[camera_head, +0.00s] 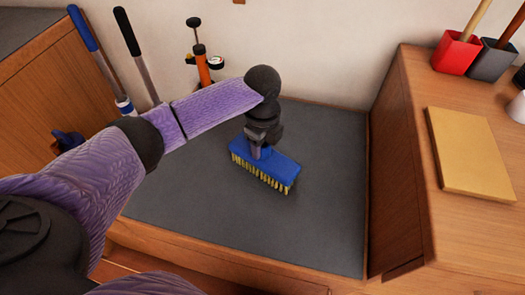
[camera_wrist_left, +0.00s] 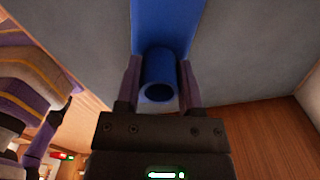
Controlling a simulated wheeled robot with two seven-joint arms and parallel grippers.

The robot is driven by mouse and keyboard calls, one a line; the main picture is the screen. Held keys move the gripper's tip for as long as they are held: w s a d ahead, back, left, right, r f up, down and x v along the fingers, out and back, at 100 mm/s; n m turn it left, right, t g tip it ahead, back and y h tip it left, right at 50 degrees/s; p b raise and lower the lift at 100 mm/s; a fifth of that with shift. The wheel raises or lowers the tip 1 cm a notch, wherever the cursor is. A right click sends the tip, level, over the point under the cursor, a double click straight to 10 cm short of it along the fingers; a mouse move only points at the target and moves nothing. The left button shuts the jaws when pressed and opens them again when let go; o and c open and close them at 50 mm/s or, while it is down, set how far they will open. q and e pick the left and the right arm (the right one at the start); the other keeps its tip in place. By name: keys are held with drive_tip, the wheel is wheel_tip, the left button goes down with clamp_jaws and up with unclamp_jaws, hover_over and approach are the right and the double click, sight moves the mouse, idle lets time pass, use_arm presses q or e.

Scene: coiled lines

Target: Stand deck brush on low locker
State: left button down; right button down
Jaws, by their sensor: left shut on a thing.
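The deck brush (camera_head: 268,170) has a blue block with yellow bristles pointing down. It is over the grey top of the low locker (camera_head: 320,220), near its middle; I cannot tell whether the bristles touch the surface. My left gripper (camera_head: 256,146) is above the brush and shut on its blue socket. In the left wrist view, the two fingers of the left gripper (camera_wrist_left: 159,85) clasp the round hollow socket of the deck brush (camera_wrist_left: 165,22) from both sides. The right gripper is not in view.
A higher wooden counter on the right holds a tan board (camera_head: 468,152), a red container (camera_head: 456,50) and a grey container (camera_head: 491,60). An orange pump-like item (camera_head: 201,64) and two long handles stand at the back left. The locker top right of the brush is clear.

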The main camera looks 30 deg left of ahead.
use_arm(q)
drive_tip(key=shift+f, duration=0.8)
drive_tip(key=shift+r, duration=0.2)
drive_tip(key=shift+c, duration=1.2)
unclamp_jaws()
drive_tip(key=shift+f, duration=0.1)
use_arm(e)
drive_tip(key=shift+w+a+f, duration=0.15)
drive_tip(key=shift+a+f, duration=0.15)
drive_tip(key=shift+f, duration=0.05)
use_arm(q)
wheel_tip(320, 180, up, 12)
drive_tip(key=p, duration=0.6)
drive_tip(key=shift+r+p, duration=0.2)
drive_tip(key=shift+p, duration=0.2)
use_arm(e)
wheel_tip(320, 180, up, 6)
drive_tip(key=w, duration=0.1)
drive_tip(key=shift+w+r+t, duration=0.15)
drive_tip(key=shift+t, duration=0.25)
